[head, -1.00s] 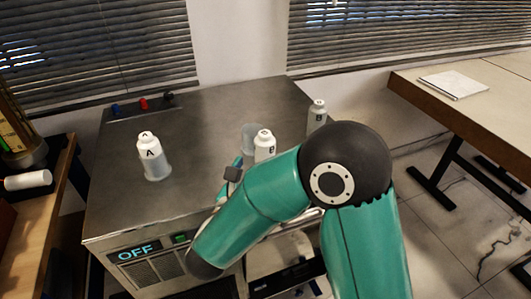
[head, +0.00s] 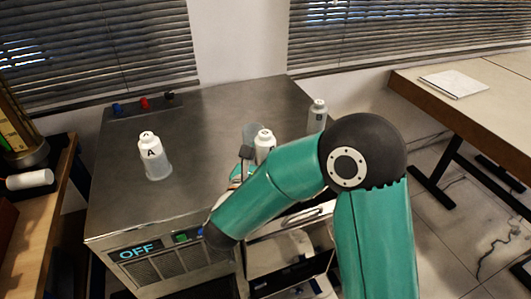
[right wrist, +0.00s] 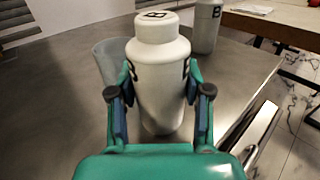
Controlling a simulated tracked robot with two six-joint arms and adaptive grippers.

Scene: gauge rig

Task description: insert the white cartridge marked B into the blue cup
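A white cartridge marked B (head: 265,143) stands upright near the front right of the metal top; it fills the middle of the right wrist view (right wrist: 158,85). My right gripper (right wrist: 160,78) has a finger on each side of it, both appearing to touch its body. In the head view, my right gripper (head: 247,153) is partly hidden by its own arm. A translucent blue-grey cup (head: 251,132) stands just behind the cartridge and also shows in the right wrist view (right wrist: 106,62). My left gripper is out of view.
A white cartridge marked A (head: 153,158) stands at left. A greyer cartridge marked B (head: 317,116) stands at the back right. Blue, red and black knobs (head: 143,103) line the back left edge. The middle of the metal top (head: 205,130) is clear.

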